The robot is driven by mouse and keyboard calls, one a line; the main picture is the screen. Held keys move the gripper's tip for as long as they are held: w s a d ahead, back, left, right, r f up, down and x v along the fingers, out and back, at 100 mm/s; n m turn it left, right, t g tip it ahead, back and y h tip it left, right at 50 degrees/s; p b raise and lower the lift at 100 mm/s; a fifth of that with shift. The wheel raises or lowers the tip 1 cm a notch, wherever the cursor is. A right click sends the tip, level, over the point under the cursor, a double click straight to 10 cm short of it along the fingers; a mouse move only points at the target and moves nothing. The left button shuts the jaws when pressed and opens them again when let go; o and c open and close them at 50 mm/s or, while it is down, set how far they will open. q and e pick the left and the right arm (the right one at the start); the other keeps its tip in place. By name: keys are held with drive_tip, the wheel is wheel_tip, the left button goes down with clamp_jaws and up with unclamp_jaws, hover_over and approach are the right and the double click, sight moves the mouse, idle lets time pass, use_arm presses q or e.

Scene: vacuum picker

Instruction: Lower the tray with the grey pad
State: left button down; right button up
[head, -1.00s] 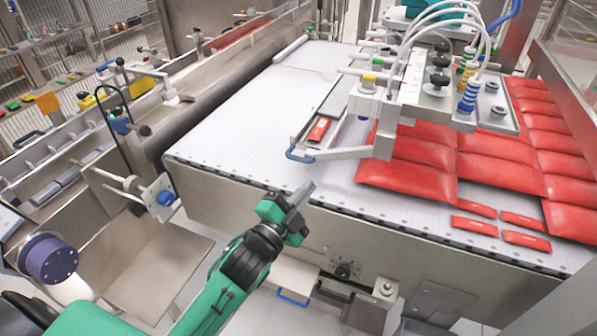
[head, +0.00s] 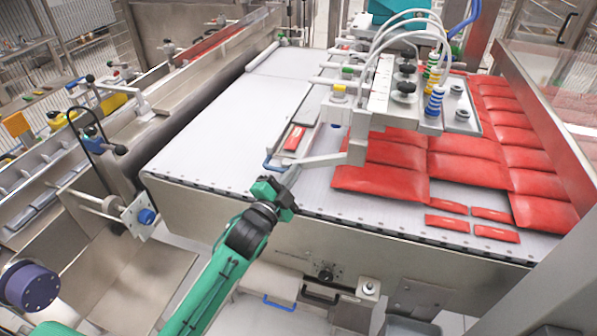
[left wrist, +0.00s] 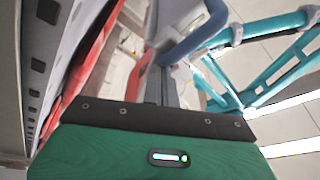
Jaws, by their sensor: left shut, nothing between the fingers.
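The tray (head: 320,160) is a pale narrow frame on the white belt, with a blue handle (head: 268,164) at its near left corner. A long grey pad (head: 309,104) and a red packet (head: 294,138) lie within its outline. My left gripper (head: 291,174) is just in front of the tray's near edge, close to the handle, with its fingers shut and empty. In the left wrist view its grey fingers (left wrist: 160,85) point at a blue bar (left wrist: 196,38), probably the handle. I cannot tell whether they touch. My right gripper is out of view.
Red pouches (head: 385,165) and several small red packets (head: 447,206) lie right. The white belt (head: 220,130) left of the tray is clear.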

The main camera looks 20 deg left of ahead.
sight(290, 160)
use_arm(q)
drive_tip(key=shift+f, duration=0.1)
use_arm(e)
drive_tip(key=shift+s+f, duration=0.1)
use_arm(q)
drive_tip(key=shift+a, duration=0.1)
drive_tip(key=a, duration=0.1)
drive_tip(key=a+f, duration=0.1)
drive_tip(key=a, duration=0.1)
drive_tip(key=shift+w+a+f, duration=0.1)
drive_tip(key=shift+a+f, duration=0.15)
drive_tip(key=shift+f, duration=0.05)
drive_tip(key=shift+a, duration=0.15)
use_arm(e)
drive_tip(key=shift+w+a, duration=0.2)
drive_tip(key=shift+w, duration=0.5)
use_arm(q)
drive_tip(key=shift+r, duration=0.1)
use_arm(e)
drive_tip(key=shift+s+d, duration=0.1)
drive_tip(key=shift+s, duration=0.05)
